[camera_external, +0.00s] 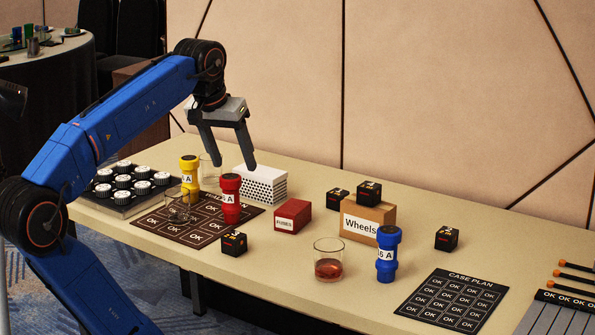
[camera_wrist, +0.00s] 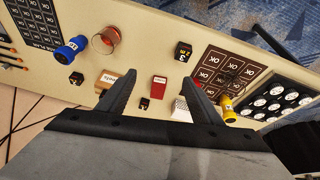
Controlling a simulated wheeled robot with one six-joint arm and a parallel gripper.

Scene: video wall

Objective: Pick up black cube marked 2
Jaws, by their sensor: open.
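Several black cubes with small marks are on the table. In the wrist view, the front cube (camera_wrist: 183,49) shows a mark like a 3; others (camera_wrist: 76,78) (camera_wrist: 144,103) are too small to read. I cannot tell which is marked 2. My gripper (camera_external: 232,163) is open and empty above the table, apart from every cube; its fingers (camera_wrist: 162,75) also show in the wrist view.
The Wheels box (camera_external: 366,222), a red box (camera_external: 292,215), a glass with dark liquid (camera_external: 329,262) and a blue cylinder (camera_external: 387,256) stand mid-table. Red (camera_external: 230,200) and yellow (camera_external: 189,172) cylinders and a white perforated box (camera_external: 262,184) are near my gripper. A dark case-plan mat (camera_external: 452,300) lies right.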

